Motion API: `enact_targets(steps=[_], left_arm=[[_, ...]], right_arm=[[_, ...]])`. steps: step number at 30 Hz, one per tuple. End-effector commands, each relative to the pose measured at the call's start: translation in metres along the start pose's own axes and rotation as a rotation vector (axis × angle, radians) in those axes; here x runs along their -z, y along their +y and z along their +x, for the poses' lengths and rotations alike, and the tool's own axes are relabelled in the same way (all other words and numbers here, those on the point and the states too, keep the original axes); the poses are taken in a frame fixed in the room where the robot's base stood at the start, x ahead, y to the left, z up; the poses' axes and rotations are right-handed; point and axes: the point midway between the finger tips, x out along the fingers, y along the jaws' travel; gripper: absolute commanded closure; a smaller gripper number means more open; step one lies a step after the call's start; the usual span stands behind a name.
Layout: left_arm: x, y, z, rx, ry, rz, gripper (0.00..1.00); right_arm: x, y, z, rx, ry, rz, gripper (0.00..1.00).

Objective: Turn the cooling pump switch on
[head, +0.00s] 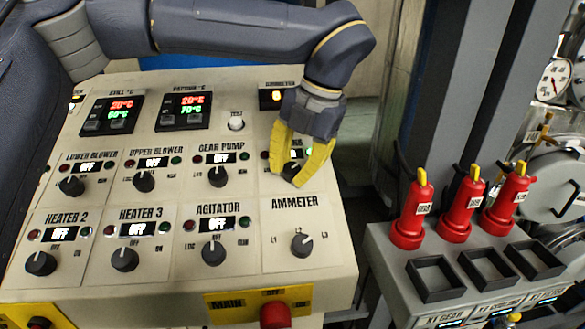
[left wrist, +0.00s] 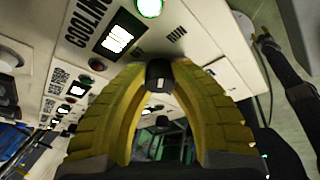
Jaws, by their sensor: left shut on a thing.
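The cooling pump switch is a black rotary knob (left wrist: 159,75) on the beige control panel (head: 345,225). My left gripper (head: 299,178) has its yellow fingers shut on this knob, and they hide most of it in the head view. In the left wrist view the knob sits between the fingertips, beside the RUN mark. The small display (left wrist: 116,39) by the COOLING label glows white, its text unreadable. The green lamp (left wrist: 149,7) beside it looks bright, and the red lamp (left wrist: 98,64) looks dark. My right gripper is not in view.
The gear pump knob (head: 218,177) is left of my gripper, and the ammeter knob (head: 302,245) is below it.

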Motion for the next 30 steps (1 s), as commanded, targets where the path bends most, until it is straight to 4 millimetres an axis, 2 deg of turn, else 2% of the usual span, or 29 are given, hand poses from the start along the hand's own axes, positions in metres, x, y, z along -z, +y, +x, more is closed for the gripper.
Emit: enact_targets(steps=[12, 27, 28, 30], left_arm=[[0.0014, -0.0004, 0.0016, -0.055, 0.001, 0.142, 1.00], [0.0014, -0.0006, 0.0017, -0.060, 0.000, 0.157, 1.00], [0.0014, -0.0006, 0.0017, -0.060, 0.000, 0.157, 0.75], [0.0012, -0.0005, 0.0016, -0.060, -0.001, 0.157, 0.67]], right_arm=[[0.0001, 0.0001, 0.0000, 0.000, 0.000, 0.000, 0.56], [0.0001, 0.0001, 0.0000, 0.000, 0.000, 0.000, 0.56], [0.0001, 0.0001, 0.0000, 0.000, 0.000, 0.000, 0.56], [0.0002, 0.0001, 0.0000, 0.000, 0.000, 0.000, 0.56]])
